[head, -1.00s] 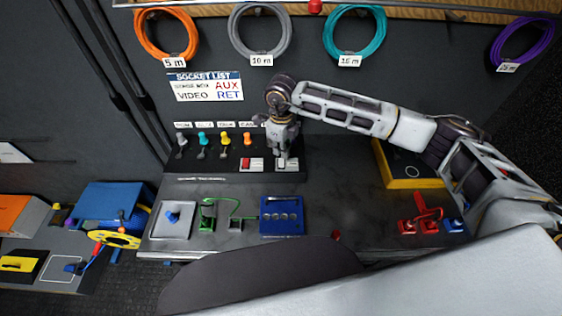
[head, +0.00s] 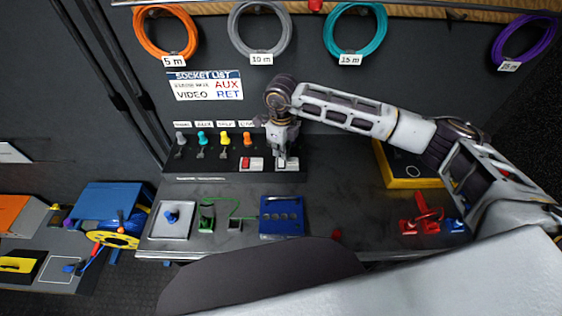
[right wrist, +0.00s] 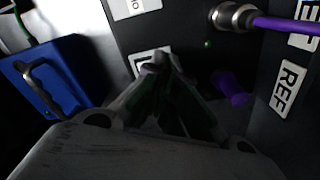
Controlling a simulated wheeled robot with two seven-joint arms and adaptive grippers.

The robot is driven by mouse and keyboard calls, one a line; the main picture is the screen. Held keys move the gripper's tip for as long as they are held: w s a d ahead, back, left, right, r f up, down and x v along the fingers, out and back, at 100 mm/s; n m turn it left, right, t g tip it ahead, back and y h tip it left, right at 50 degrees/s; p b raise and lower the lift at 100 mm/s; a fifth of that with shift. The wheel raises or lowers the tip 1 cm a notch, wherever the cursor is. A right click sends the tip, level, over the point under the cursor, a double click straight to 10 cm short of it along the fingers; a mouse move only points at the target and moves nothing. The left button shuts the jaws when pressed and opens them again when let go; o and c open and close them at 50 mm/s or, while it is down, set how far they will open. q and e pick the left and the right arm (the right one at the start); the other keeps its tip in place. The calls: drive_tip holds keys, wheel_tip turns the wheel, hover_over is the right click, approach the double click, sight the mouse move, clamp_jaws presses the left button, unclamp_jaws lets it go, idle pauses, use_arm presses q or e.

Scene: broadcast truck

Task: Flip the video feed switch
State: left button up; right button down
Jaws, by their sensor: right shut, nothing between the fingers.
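Two switches on white plates sit on the front of the black panel (head: 210,172). The left one has a red rocker (head: 251,163). The right one, a pale switch (head: 293,164), is partly covered by my right gripper (head: 283,160). Their labels are too small to read, so I cannot tell which is the video feed switch. My right gripper points down with its fingers closed and empty at the pale switch. In the right wrist view the fingertips are in front of a white plate (right wrist: 139,61), seemingly touching or very near it. My left gripper is out of view.
Coloured plugs (head: 225,139) stand on the panel left of the gripper. A yellow-based box (head: 415,183) is at right. A purple cable plug (right wrist: 235,17) shows in the right wrist view.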

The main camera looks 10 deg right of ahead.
drive_tip(key=shift+f+b, duration=0.55)
drive_tip(key=shift+f, duration=0.15)
idle(0.8)
drive_tip(key=shift+r, duration=0.2)
drive_tip(key=shift+r+p, duration=1.45)
drive_tip(key=shift+r, duration=1.9)
